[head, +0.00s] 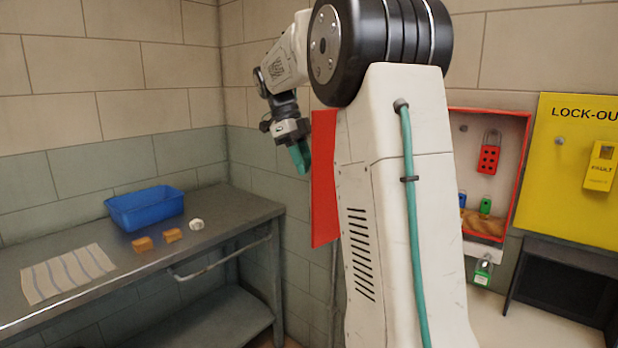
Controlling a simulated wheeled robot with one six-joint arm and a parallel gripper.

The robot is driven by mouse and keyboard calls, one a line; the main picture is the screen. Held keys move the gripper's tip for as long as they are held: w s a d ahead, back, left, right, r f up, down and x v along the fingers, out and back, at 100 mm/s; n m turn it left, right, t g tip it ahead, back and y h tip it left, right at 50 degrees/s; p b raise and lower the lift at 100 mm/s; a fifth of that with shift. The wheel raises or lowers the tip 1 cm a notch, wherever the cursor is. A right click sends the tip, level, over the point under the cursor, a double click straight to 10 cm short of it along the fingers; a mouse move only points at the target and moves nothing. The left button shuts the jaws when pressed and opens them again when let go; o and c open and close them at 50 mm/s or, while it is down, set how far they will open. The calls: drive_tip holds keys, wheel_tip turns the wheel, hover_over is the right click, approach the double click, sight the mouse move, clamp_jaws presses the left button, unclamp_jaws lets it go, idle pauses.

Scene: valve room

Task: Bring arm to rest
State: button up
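My arm rises in front of the head camera and bends over to the left at its top. My gripper (300,158) hangs from the far end of the arm with its teal fingers pointing down. It is in the air, in front of the room's corner and beyond the right end of the bench. The fingers overlap from this side, so I cannot tell whether they are open or shut. I see no object in them.
A metal bench (240,208) at left bears a blue bin (146,208), two orange blocks (143,244), a white round piece (197,224) and a striped cloth (66,273). Right of my arm are an open red cabinet (515,165) with locks and a yellow lock-out board (570,205).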

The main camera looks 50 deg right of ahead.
drive_tip(key=shift+v, duration=1.1)
drive_tip(key=s+a+f+n+t, duration=0.1)
drive_tip(key=s+a+n, duration=0.4)
drive_tip(key=a+n, duration=0.3)
drive_tip(key=s+a+f+n+t, duration=0.2)
drive_tip(key=s+a+n, duration=0.3)
drive_tip(key=a+n, duration=0.3)
drive_tip(key=s+a+f+n+t+y, duration=0.1)
drive_tip(key=s+a+f+n+t, duration=0.1)
drive_tip(key=s+a+f+n, duration=0.9)
drive_tip(key=s+n, duration=0.3)
drive_tip(key=n, duration=0.2)
drive_tip(key=shift+s+a+f+t, duration=0.25)
drive_tip(key=shift+f+t, duration=0.05)
